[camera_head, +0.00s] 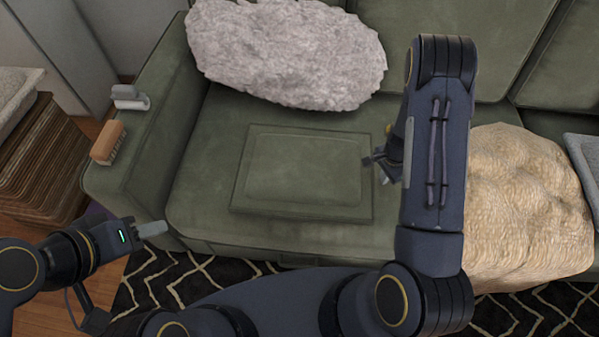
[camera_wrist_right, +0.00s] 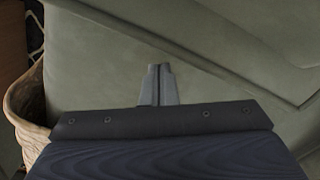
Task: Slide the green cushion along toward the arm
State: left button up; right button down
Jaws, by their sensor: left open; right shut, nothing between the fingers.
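The green cushion (camera_head: 303,170) is a flat square pad lying on the green sofa seat (camera_head: 215,130). The sofa arm (camera_head: 150,140) is to its left, with a strip of bare seat between them. My right gripper (camera_head: 380,168) is shut and empty at the cushion's right edge; I cannot tell whether it touches. In the right wrist view its closed fingers (camera_wrist_right: 158,72) point toward the raised cushion edge (camera_wrist_right: 225,62). My arm hides part of the seat right of the cushion. My left gripper (camera_head: 153,229) is open, in front of the sofa arm, away from the cushion.
A grey fluffy pillow (camera_head: 285,50) leans on the backrest behind the cushion. A tan pillow (camera_head: 525,205) lies to the right, beyond my right arm. A brush (camera_head: 107,143) and a small grey-white item (camera_head: 130,97) rest on the sofa arm. A patterned rug (camera_head: 540,305) lies in front.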

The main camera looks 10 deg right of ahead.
aim_at(312, 169)
jog(key=shift+a, duration=0.1)
jog(key=shift+w+a+p, duration=0.25)
jog(key=shift+w+a, duration=0.55)
jog(key=shift+a, duration=1.4)
jog(key=shift+w+a+p, duration=0.25)
jog(key=shift+w+a, duration=0.5)
jog(key=shift+a, duration=1.5)
jog(key=shift+w+a+p, duration=0.25)
jog(key=shift+w+a, duration=0.55)
jog(key=shift+a, duration=1.4)
jog(key=shift+w+a, duration=0.3)
jog(key=shift+a, duration=0.65)
jog(key=shift+w+a, duration=0.35)
jog(key=shift+a, duration=0.55)
jog(key=shift+w+a, duration=0.3)
jog(key=shift+a, duration=0.65)
jog(key=shift+w+a, duration=0.25)
jog(key=shift+a, duration=0.5)
jog(key=shift+w+a, duration=0.3)
jog(key=shift+a, duration=0.4)
jog(key=shift+w+a, duration=0.25)
jog(key=shift+a, duration=0.5)
jog(key=shift+s+d, duration=0.25)
jog(key=shift+d, duration=0.4)
jog(key=shift+s+d, duration=0.2)
jog(key=shift+d, duration=0.4)
notch_tip(312, 169, up, 12)
jog(key=p, duration=0.8)
